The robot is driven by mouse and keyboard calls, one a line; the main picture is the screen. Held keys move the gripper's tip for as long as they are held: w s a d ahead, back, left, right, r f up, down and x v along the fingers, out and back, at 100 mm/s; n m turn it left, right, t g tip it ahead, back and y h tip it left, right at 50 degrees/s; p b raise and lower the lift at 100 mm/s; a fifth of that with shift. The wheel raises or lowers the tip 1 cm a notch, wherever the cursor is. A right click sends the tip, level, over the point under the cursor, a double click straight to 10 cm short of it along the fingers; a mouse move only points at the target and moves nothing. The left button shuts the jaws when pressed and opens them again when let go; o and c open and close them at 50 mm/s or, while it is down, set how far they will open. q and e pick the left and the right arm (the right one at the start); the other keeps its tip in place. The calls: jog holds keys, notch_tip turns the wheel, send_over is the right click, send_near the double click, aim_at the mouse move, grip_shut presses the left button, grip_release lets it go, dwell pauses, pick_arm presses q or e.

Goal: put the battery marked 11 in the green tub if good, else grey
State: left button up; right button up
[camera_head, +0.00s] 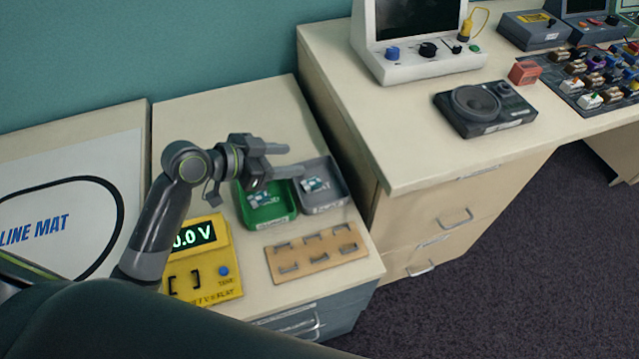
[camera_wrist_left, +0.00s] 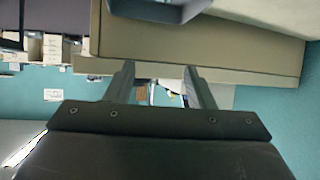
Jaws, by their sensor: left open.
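My left gripper (camera_head: 292,160) is open and empty, above the far side of the two tubs. Its parted fingers (camera_wrist_left: 158,72) also show in the left wrist view with nothing between them. The green tub (camera_head: 270,214) and the grey tub (camera_head: 326,201) stand side by side; each has a small pale and teal patch inside that I cannot identify. The yellow tester (camera_head: 224,262) has a display ending in "0.0 V", partly behind my left arm. The tan slotted rack (camera_head: 318,252) looks empty. I cannot make out a battery marked 11. My right gripper is out of view.
A white mat (camera_head: 60,205) lies on the left table. A taller desk (camera_head: 410,165) to the right holds a speaker box (camera_head: 485,108), a white instrument (camera_head: 425,62) and a board of small parts (camera_head: 595,75). Its side panel rises close to the grey tub.

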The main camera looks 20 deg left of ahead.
pick_arm(q)
jog(key=v, duration=1.2)
jog(key=shift+s+p, duration=0.25)
jog(key=shift+p, duration=0.2)
jog(key=shift+a, duration=0.15)
